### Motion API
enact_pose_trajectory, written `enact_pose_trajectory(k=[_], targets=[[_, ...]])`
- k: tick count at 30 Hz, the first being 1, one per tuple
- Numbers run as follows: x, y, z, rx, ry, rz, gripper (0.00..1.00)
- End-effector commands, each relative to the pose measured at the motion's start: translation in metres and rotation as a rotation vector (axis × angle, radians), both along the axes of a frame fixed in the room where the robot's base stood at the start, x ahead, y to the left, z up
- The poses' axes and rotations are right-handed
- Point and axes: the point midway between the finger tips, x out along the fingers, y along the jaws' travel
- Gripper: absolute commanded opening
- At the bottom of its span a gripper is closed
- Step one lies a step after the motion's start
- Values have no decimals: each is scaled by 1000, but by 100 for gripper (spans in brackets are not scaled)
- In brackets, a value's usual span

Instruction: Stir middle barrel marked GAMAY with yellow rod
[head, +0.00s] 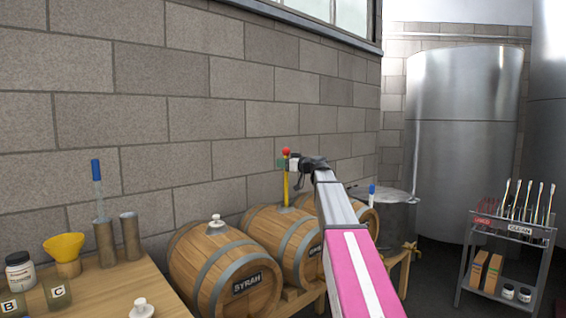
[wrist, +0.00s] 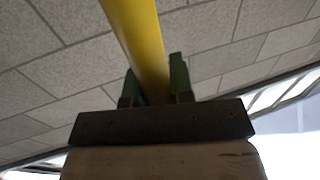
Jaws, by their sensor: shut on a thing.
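The yellow rod (head: 286,188) has a red top and stands upright above the middle barrel (head: 263,225). Its lower end meets the top of that barrel; I cannot tell how deep it is inside. The barrel's dark label is mostly hidden behind my arm, so its name is not readable. My gripper (head: 284,164) is shut on the rod just below the red top. In the wrist view the rod (wrist: 136,35) runs between my green fingers (wrist: 156,85).
The SYRAH barrel (head: 205,262), with a white bung, stands at left. A third barrel (head: 368,217) is partly behind my arm. A wooden table (head: 105,290) holds a yellow funnel (head: 64,246), jars and cylinders. A rod rack (head: 510,235) and steel tanks (head: 462,130) stand right.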

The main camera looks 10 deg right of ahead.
Motion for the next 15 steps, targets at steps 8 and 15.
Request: enact_pose_trajectory(k=[8, 15], targets=[[0, 0, -13, 1, 2, 0, 1], [0, 0, -23, 1, 0, 0, 1]])
